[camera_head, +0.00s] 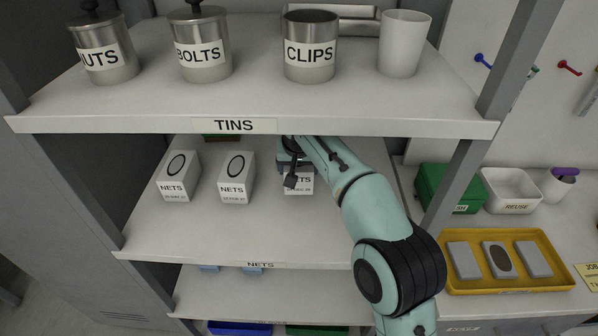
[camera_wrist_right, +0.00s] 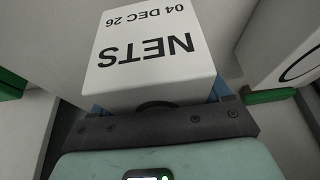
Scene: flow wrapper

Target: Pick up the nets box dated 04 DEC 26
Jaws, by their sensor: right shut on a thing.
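The white nets box (camera_wrist_right: 155,45) fills the middle of the right wrist view, its label reading NETS and 04 DEC 26 upside down. In the head view this box (camera_head: 300,186) is the rightmost of three on the NETS shelf, partly hidden by my right arm. My right gripper (camera_head: 290,160) is shut on it from above; its blue fingers show on both sides of the box in the wrist view. I cannot tell whether the box touches the shelf. Two similar nets boxes stand to the left, one in the middle (camera_head: 237,178) and one further left (camera_head: 179,178); their dates are too small to read. My left gripper is not in view.
The TINS shelf (camera_head: 355,119) with several tins lies close above my right forearm. A grey post (camera_head: 462,180) stands right of the arm. A yellow tray (camera_head: 512,285) and green bin (camera_head: 445,190) are on the right bench. The NETS shelf front (camera_head: 220,235) is clear.

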